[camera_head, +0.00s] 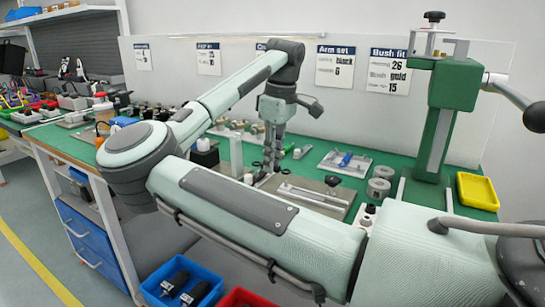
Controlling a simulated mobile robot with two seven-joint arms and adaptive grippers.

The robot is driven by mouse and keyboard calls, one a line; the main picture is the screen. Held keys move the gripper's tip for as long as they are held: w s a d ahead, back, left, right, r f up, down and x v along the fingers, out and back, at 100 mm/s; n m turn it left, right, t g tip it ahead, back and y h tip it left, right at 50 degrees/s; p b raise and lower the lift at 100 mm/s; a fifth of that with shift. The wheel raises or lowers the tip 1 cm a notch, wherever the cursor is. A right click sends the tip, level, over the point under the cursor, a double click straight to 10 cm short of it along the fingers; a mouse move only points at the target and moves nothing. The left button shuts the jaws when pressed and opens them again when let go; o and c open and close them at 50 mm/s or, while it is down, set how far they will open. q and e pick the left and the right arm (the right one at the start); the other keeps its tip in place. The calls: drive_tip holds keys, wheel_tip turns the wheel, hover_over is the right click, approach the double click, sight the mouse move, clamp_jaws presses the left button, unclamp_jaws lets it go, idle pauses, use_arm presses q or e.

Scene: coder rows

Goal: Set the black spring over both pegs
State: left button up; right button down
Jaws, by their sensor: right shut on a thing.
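My right gripper (271,164) points straight down over the near part of the bench, at the left end of a metal plate (335,204). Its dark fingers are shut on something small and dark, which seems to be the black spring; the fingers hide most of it. The plate carries a bar and a black knob (332,181). The two pegs are too small to make out, and my forearm covers the plate's near side. My left gripper is not in view.
A green press (442,120) with a long lever stands at the right, beside a yellow tray (477,191). Round metal parts (378,188) and a light tray with a blue part (345,160) lie between. Blue (182,282) and red (245,299) bins are below the bench front.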

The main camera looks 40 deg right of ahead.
drive_tip(key=shift+f+b, duration=0.4)
drive_tip(key=shift+b, duration=0.15)
idle(0.8)
drive_tip(key=shift+f+b, duration=0.25)
drive_tip(key=shift+b, duration=0.05)
drive_tip(key=shift+f, duration=0.15)
idle(0.4)
drive_tip(key=shift+f+b, duration=0.25)
drive_tip(key=shift+b, duration=0.2)
drive_tip(key=shift+f, duration=0.15)
drive_tip(key=shift+f+b, duration=0.25)
drive_tip(key=shift+b, duration=0.2)
drive_tip(key=shift+f+b, duration=0.25)
drive_tip(key=shift+b, duration=0.05)
idle(0.4)
